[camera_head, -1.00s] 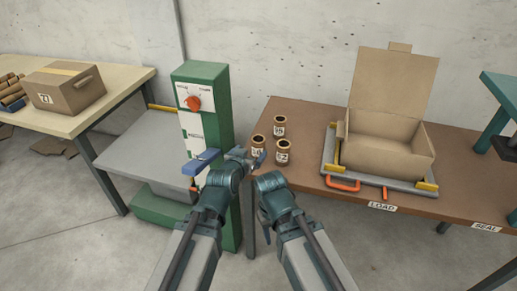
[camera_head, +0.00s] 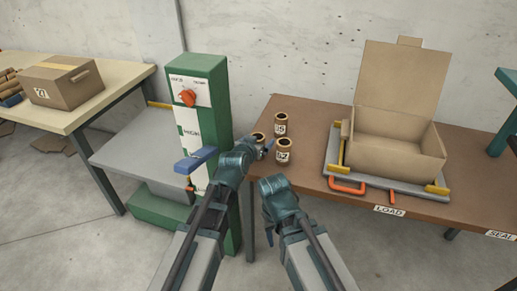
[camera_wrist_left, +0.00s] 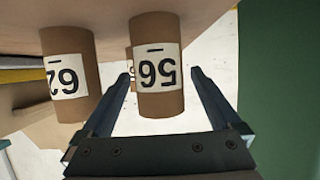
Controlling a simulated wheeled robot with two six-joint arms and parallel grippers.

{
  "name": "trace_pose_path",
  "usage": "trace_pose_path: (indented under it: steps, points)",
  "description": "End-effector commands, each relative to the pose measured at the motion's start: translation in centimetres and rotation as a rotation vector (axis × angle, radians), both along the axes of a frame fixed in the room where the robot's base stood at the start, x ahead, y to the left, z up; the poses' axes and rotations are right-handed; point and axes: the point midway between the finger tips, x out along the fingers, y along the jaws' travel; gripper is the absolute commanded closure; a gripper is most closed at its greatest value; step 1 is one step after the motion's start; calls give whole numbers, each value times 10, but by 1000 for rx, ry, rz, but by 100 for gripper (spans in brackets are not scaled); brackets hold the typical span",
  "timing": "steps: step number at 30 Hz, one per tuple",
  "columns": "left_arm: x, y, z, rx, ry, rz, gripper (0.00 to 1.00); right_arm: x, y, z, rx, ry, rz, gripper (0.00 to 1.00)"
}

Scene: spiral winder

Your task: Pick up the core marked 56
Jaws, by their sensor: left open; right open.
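The core marked 56 (camera_wrist_left: 158,95) is a brown tube with a white label, upside down in the left wrist view. It appears between the open fingers of my left gripper (camera_wrist_left: 160,75), with a gap on each side. In the head view my left gripper (camera_head: 264,149) is at the left end of the brown table, partly hiding one core (camera_head: 258,136). Two other cores stand close by, one behind (camera_head: 281,123) and one to the right (camera_head: 284,156). My right gripper (camera_head: 269,232) is open and empty, low in front of the table.
Another labelled core (camera_wrist_left: 70,75) stands close beside one finger in the left wrist view. An open carton (camera_head: 395,150) sits on a grey tray on the brown table (camera_head: 310,112). A green machine column (camera_head: 212,75) stands left of the cores.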

Motion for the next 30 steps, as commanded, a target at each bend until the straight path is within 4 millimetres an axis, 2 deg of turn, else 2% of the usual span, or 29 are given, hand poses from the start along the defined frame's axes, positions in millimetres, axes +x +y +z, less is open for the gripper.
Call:
trace_pose_path:
  steps: [1, 3, 11, 26, 30]
  points:
    - [9, -2, -7, 0, 0, 0, 3, 0, 0, -7, 0, 0, 0, 50]
    - [15, -3, -9, 0, 0, -1, 3, 0, 0, -9, 0, 0, 0, 50]
    - [16, -3, -8, 0, 0, -1, 3, 0, 0, -8, 0, 0, 0, 50]
    - [16, -4, -8, 1, 0, -1, 93, 0, 0, -8, 0, 0, 0, 50]
    - [16, -4, -8, 0, 0, -1, 94, 0, 0, -8, 0, 0, 0, 50]
